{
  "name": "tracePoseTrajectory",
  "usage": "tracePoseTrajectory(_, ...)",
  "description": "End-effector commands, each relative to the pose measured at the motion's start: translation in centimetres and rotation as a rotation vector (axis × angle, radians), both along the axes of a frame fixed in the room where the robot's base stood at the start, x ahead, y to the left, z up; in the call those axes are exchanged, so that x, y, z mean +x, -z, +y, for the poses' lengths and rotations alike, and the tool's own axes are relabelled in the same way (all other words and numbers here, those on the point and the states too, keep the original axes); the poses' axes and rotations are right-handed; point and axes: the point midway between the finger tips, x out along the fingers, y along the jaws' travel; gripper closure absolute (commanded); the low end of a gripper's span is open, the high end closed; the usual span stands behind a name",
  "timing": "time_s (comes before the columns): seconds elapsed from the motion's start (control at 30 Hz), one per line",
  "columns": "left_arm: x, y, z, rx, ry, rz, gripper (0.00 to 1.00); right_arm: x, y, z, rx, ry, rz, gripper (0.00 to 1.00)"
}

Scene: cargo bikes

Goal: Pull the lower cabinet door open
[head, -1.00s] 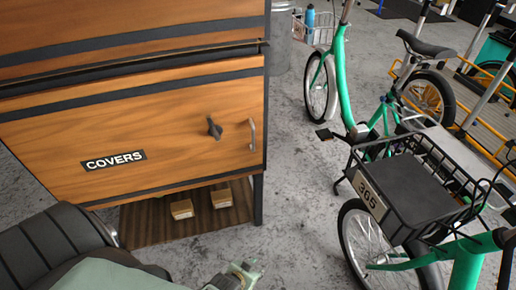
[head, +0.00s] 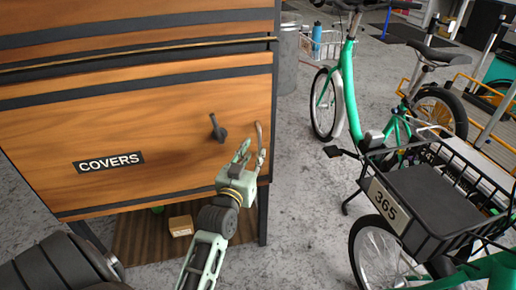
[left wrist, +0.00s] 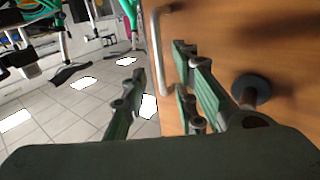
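The lower cabinet door (head: 140,120) is wooden, labelled COVERS, and looks closed. A thin metal bar handle (head: 259,142) stands upright near its right edge, with a dark latch knob (head: 217,130) to its left. My left gripper (head: 251,153) is in front of the door at the handle's lower part, fingers apart. In the left wrist view, the handle (left wrist: 158,50) appears ahead in the space between the open fingers (left wrist: 160,85); I cannot tell if they touch it. The knob (left wrist: 250,90) is right of the fingers there. My right gripper is not in view.
A green bike with a black basket (head: 425,200) marked 365 stands to the right, with another green bike (head: 345,85) behind it. A small box (head: 181,226) sits on the shelf under the cabinet. Bare concrete floor (head: 305,220) lies between cabinet and bike.

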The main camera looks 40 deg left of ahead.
Motion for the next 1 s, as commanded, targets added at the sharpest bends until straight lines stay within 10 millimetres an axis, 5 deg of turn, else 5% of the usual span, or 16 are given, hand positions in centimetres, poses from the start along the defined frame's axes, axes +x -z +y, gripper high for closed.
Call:
tracePoseTrajectory(0.3,3.7,0.1,1.1,0.000,0.000,0.001,0.73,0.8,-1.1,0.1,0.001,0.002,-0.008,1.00)
tracePoseTrajectory(0.63,4.1,0.1,1.2,0.000,0.000,0.002,0.73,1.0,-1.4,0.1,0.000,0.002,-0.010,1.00)
tracePoseTrajectory(1.0,4.1,0.1,1.2,0.000,0.000,0.002,1.00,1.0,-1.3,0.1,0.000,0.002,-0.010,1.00)
